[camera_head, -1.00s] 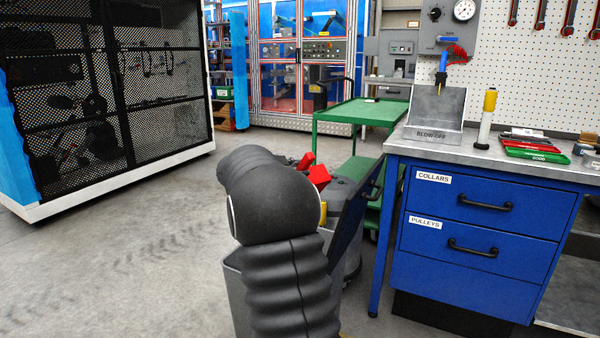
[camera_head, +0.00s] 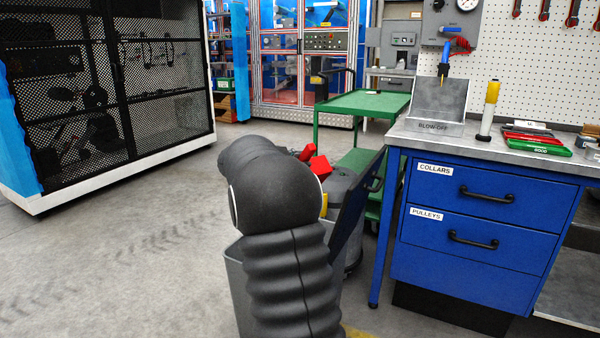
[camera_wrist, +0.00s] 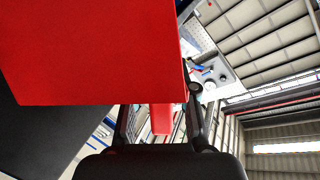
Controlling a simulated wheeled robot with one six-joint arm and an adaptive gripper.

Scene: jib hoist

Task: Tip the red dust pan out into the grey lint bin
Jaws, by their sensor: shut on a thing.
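The red dust pan (camera_wrist: 95,55) fills the upper left of the wrist view as a broad flat red face. My gripper (camera_wrist: 160,122) is shut on its red handle, which shows between the two dark fingers. In the head view small red parts, likely the pan (camera_head: 319,168), show past my black arm, which hides the fingers and most of the pan. What the pan holds is not visible. A grey bin, likely the lint bin (camera_head: 236,285), stands low behind my arm; only its left side shows clearly, and its opening is mostly hidden.
A dark blue panel (camera_head: 355,215) stands tilted right of my arm, near a round grey container (camera_head: 342,182). The blue drawer bench (camera_head: 480,225) is at right, a green cart (camera_head: 360,104) behind. Open floor (camera_head: 120,270) lies at left.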

